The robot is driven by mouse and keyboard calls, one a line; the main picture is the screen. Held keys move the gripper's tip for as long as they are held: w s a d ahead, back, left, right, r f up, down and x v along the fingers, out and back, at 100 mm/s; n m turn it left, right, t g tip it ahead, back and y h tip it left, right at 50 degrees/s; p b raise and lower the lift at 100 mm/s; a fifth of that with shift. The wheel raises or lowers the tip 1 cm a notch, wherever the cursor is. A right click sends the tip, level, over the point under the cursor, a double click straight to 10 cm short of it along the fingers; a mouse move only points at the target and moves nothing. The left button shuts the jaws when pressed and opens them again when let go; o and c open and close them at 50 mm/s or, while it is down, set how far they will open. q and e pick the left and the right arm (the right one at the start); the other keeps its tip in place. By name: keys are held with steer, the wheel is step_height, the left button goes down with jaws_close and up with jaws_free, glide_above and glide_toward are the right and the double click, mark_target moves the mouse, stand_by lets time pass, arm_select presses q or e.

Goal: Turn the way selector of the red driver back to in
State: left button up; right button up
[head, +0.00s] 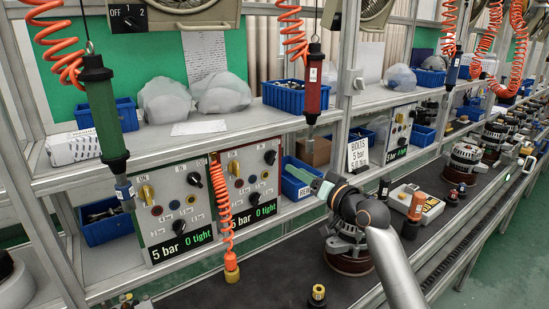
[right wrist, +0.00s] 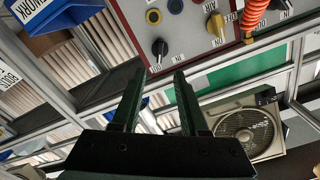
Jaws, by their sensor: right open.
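The red driver (head: 313,85) hangs nose down from an orange coil. The red control panel (head: 224,169), with a yellow knob (head: 234,168) and black knobs, stands on the lower shelf. Its upper-right black knob (head: 270,157) appears to be the way selector; I cannot read its setting. My right gripper (head: 304,178) is open, right of the panel, pointing left towards it. In the right wrist view, which is turned nearly upside down, the open, empty fingers (right wrist: 158,74) point at the panel (right wrist: 185,50), with that black knob (right wrist: 160,48) just beyond and between their tips. My left gripper is out of view.
A green control panel (head: 176,260) and a green driver (head: 103,110) are left of the red panel. An orange coil (head: 221,195) hangs before the panels. A blue bin (head: 296,180) is behind my right gripper. An alternator (head: 350,262) stands on the dark conveyor below.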

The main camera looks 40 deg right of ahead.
mark_target(275, 158)
steer(key=w, duration=0.6)
steer(key=w+d, duration=0.1)
steer(key=w, duration=0.3)
steer(key=shift+p, duration=0.4)
jaws_close()
